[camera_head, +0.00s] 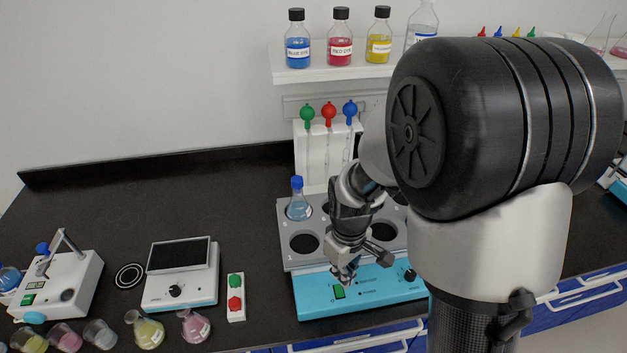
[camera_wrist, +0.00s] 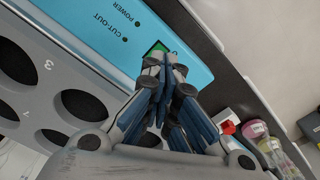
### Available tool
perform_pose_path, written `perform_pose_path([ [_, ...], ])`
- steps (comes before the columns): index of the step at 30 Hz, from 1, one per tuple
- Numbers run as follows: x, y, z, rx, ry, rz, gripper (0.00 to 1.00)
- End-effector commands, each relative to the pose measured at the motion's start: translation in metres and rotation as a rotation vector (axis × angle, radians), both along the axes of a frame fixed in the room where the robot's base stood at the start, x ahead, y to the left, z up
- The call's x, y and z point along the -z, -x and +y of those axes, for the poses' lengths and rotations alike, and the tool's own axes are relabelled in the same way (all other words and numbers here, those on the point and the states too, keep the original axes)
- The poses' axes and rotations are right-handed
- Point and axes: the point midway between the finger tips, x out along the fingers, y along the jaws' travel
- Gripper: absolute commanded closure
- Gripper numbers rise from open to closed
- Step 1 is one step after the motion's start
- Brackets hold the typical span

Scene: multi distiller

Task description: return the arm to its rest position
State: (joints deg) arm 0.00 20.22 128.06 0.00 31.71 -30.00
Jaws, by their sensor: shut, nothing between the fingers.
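My gripper (camera_head: 343,274) is shut and empty in the head view, just over the front blue panel of the water-bath-like distiller unit (camera_head: 312,295). Its fingertips are at the green power switch (camera_head: 339,292). In the wrist view my gripper (camera_wrist: 170,62) points at the green switch (camera_wrist: 157,50), partly covering it; whether it touches cannot be told. The unit's grey top has several round holes, and a flask with blue liquid and a blue cap (camera_head: 298,204) stands in its back left hole. My arm hides the right part of the unit.
Left on the black bench are a white scale-like device (camera_head: 180,290), a red-and-green switch box (camera_head: 236,297) and several small flasks at the front edge. A pipette stand (camera_head: 310,160) is behind the unit. A wall shelf (camera_head: 330,73) holds dye bottles. The back left bench is clear.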

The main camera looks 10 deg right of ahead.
Motion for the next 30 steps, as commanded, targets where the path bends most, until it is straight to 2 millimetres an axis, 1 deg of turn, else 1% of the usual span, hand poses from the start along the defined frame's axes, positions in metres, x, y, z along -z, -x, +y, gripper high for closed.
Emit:
perform_pose_path([
  [3, -0.002, 0.000, 0.000, 0.002, 0.000, -0.002, 1.00],
  [5, -0.008, 0.001, 0.000, 0.010, 0.000, -0.012, 1.00],
  [8, -0.032, 0.005, 0.000, 0.045, -0.001, -0.043, 1.00],
  [11, -0.069, 0.015, 0.000, 0.105, -0.005, -0.096, 1.00],
  [12, -0.085, 0.022, 0.000, 0.134, -0.008, -0.119, 1.00],
  [15, -0.120, 0.042, 0.000, 0.207, -0.018, -0.175, 1.00],
  [18, -0.150, 0.064, -0.001, 0.281, -0.032, -0.231, 1.00],
  [21, -0.174, 0.090, -0.001, 0.353, -0.050, -0.284, 1.00],
  [25, -0.194, 0.119, -0.001, 0.433, -0.075, -0.344, 1.00],
  [27, -0.200, 0.132, -0.001, 0.467, -0.086, -0.366, 1.00],
  [30, -0.204, 0.144, -0.001, 0.500, -0.098, -0.387, 1.00],
])
